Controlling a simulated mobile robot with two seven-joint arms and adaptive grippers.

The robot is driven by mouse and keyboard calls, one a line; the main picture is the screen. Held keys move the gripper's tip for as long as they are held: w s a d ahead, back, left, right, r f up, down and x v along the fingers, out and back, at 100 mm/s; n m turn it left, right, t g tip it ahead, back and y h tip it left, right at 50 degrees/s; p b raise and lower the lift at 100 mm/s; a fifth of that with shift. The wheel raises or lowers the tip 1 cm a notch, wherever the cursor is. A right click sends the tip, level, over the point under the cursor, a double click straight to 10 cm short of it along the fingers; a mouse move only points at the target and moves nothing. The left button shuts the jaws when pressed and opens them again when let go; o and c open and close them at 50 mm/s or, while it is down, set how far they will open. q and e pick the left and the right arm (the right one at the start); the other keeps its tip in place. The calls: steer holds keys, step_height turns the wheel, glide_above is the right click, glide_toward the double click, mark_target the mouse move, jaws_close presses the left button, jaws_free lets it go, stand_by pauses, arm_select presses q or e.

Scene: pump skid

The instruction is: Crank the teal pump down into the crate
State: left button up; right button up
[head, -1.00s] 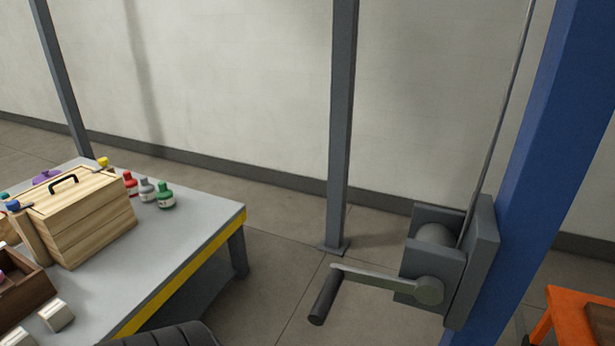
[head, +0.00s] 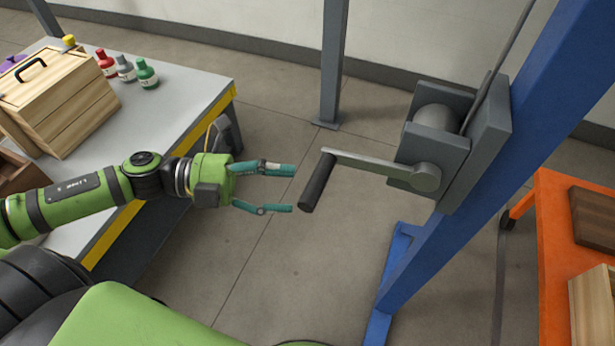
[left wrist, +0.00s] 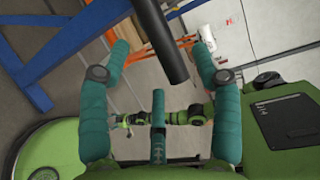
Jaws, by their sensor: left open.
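The winch (head: 437,140) is a grey drum housing on a slanted blue post, with a cable running up out of view. Its grey crank arm (head: 375,163) reaches left to a black cylindrical handle (head: 316,183), which hangs down tilted. My left gripper (head: 292,189) is open, its teal fingers pointing right at the handle from just left of it. In the left wrist view the handle (left wrist: 163,42) shows between and beyond the spread fingers (left wrist: 160,60), not gripped. A small green arm shows behind them; its gripper state is unclear. I see neither teal pump nor crate.
A grey table (head: 195,90) with a yellow edge stands left, holding a wooden box (head: 65,105) and several bottles. An orange stand (head: 552,240) with brown and wooden items is at right. A grey upright (head: 334,60) stands behind. The floor below the crank is clear.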

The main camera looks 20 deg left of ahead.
mark_target(316, 184)
arm_select(q)
steer(key=shift+p+x, duration=0.6)
steer(key=shift+x, duration=2.5)
steer(key=shift+w, duration=0.1)
jaws_close()
